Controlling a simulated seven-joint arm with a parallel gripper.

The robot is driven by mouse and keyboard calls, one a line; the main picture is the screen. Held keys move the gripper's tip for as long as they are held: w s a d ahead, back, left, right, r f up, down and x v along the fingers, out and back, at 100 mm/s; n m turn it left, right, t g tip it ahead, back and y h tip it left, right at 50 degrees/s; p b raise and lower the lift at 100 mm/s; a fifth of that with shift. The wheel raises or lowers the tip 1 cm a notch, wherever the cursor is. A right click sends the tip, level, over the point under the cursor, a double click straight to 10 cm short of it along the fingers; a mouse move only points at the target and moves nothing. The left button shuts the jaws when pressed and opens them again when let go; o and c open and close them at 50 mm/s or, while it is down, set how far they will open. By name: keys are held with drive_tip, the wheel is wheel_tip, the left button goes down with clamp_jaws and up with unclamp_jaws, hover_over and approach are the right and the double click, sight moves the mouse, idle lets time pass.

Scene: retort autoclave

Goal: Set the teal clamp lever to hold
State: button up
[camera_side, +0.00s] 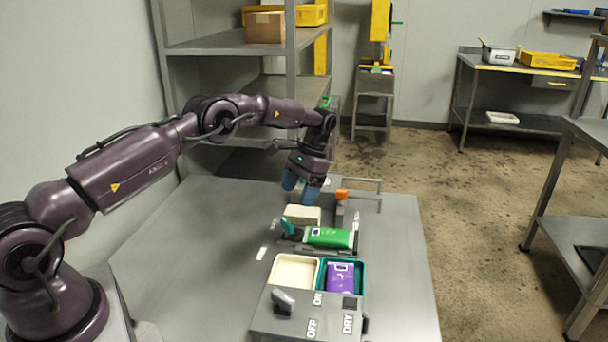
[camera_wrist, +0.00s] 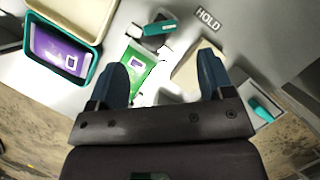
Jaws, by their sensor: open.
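The teal clamp lever (camera_side: 287,227) sits at the left end of the clamp fixture, beside a green pouch (camera_side: 328,237). In the wrist view, the lever (camera_wrist: 160,28) shows near the top, left of the printed HOLD label (camera_wrist: 208,19). It points along the fixture's end rather than clearly at the label; its exact setting is hard to tell. My gripper (camera_side: 300,189) is open and empty, with blue fingers pointing down. It hangs above the table, behind the pouch and over a cream block (camera_side: 302,214), apart from the lever. In the wrist view, my fingers (camera_wrist: 162,63) are wide apart.
A cream tray (camera_side: 271,281) and a teal tray with a purple pouch (camera_side: 341,276) stand in front of the fixture. A grey switch box (camera_side: 270,321) labelled OFF, ON and DRY is nearest. An orange-topped post (camera_side: 341,195) stands right of my gripper. The table's left side is clear.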

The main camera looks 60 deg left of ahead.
drive_tip(key=shift+v, duration=2.4)
